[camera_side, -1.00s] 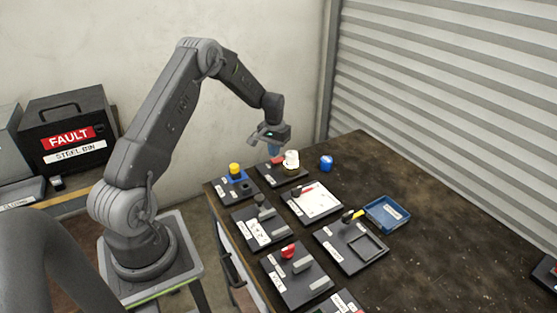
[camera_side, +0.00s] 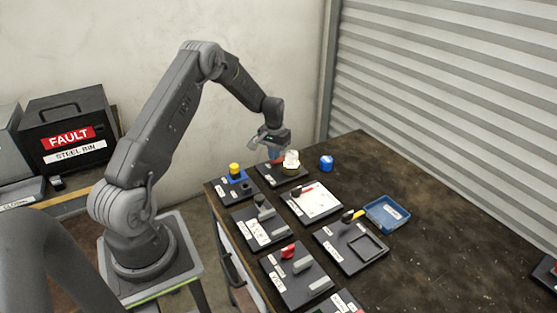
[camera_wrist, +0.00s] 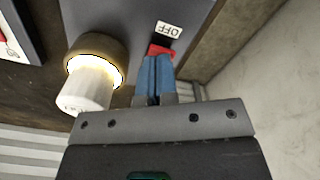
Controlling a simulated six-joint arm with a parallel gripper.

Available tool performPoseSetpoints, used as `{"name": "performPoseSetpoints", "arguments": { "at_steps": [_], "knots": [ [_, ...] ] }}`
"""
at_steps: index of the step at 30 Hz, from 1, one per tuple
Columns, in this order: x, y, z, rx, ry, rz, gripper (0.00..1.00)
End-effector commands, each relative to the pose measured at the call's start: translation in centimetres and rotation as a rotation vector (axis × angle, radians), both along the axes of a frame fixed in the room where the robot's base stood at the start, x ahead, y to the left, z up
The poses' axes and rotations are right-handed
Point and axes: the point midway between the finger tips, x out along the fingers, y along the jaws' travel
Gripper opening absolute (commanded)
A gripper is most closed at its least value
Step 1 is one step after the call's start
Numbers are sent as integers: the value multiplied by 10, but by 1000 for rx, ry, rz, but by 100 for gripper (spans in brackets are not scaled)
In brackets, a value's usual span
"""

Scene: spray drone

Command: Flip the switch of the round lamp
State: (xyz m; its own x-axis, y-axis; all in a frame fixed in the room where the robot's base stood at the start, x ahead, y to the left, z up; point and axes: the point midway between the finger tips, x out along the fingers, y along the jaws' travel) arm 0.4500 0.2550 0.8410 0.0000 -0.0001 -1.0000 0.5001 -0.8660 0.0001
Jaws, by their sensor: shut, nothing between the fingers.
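The round lamp (camera_wrist: 92,88) has a white cylindrical top and a brown round base, with a bright glowing ring between them in the wrist view. In the side view the lamp (camera_side: 291,160) stands on a dark board at the back of the table. The red switch (camera_wrist: 161,49) sits right of the lamp in the wrist view, by a white OFF label (camera_wrist: 168,31). My gripper (camera_wrist: 156,60) is shut, its blue fingers at the red switch and partly hiding it; whether they touch I cannot tell. In the side view my gripper (camera_side: 273,154) is low over the lamp's board.
A yellow-knobbed board (camera_side: 236,172) stands left of the lamp board and a white-panelled board (camera_side: 312,203) in front. A blue tray (camera_side: 387,213) lies farther right. The table's right part is mostly clear.

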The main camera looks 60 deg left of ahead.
Motion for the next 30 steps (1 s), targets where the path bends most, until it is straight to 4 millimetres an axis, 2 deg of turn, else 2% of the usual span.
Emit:
{"name": "performPoseSetpoints", "arguments": {
  "at_steps": [25,30],
  "knots": [
    [0,0,-13,0,0,0,0],
    [0,0,-8,1,-2,0,0]
  ]
}}
